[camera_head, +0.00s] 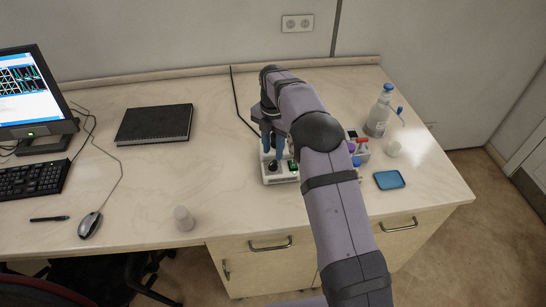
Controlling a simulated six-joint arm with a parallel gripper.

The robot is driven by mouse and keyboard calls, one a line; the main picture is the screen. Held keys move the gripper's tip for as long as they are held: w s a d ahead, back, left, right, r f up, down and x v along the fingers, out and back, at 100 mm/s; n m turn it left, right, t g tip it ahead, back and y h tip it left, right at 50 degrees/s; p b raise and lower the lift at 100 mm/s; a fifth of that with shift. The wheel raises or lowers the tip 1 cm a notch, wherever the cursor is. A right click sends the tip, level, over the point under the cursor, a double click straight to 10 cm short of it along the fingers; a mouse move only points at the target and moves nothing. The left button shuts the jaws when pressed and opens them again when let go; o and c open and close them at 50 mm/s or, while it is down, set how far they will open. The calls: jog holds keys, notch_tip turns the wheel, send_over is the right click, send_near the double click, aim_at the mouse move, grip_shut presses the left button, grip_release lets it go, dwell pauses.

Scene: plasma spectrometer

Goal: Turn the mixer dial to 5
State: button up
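The mixer is a small light-coloured box (283,179) on the table, partly covered by my arm. On its front left is a dark round dial (273,166), with a small green-lit part (293,165) to the right of it. The dial's number marks are too small to read. My gripper (273,149) points down over the mixer with its two blue fingers apart and nothing seen between them. The fingertips are just above or beside the dial; I cannot tell if they touch it.
A rack with coloured caps (361,150) stands to the right, partly behind my arm. A white container (184,218) stands near the front edge. A black notebook (154,124) lies left.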

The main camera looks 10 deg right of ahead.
aim_at(273, 162)
jog(key=shift+f+p, duration=0.9)
jog(key=shift+f, duration=1.55)
grip_shut()
